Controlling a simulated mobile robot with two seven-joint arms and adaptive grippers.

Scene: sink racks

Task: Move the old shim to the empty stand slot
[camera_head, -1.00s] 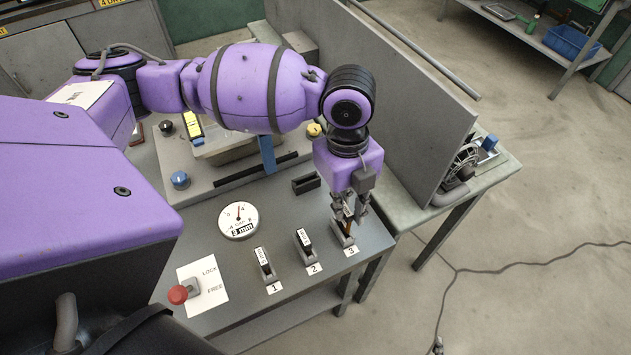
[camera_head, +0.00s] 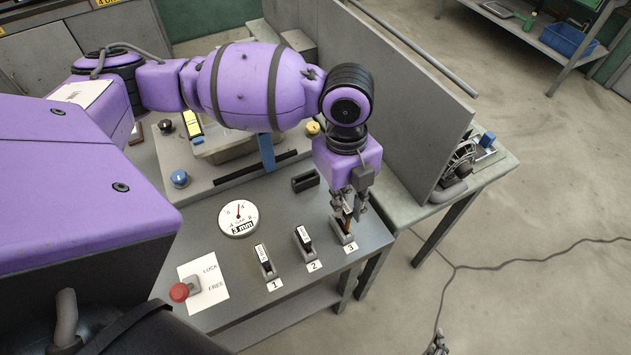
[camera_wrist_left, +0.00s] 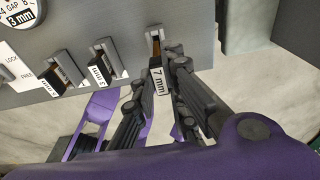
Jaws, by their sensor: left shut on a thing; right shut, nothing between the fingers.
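My left gripper (camera_head: 349,208) is shut on a dark shim with an orange-brown part (camera_head: 346,218) at the stand slot numbered 3 (camera_head: 344,233). In the left wrist view the shim's label (camera_wrist_left: 158,80) reads 7 mm, and the left gripper (camera_wrist_left: 165,68) grips beside it. The shim's end is at the slot (camera_wrist_left: 154,34); I cannot tell how deep it sits. Slot 1 (camera_head: 267,272) and slot 2 (camera_head: 307,256) each hold a labelled shim. My right gripper (camera_head: 437,345) is shut and empty at the bottom edge, over the floor.
A gauge (camera_head: 238,219) reading 3 mm and a red knob (camera_head: 179,292) beside a LOCK/FREE plate (camera_head: 212,271) are on the bench. A dark slotted block (camera_head: 305,181) stands behind the slots. A tall grey panel (camera_head: 400,110) rises behind my left arm.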

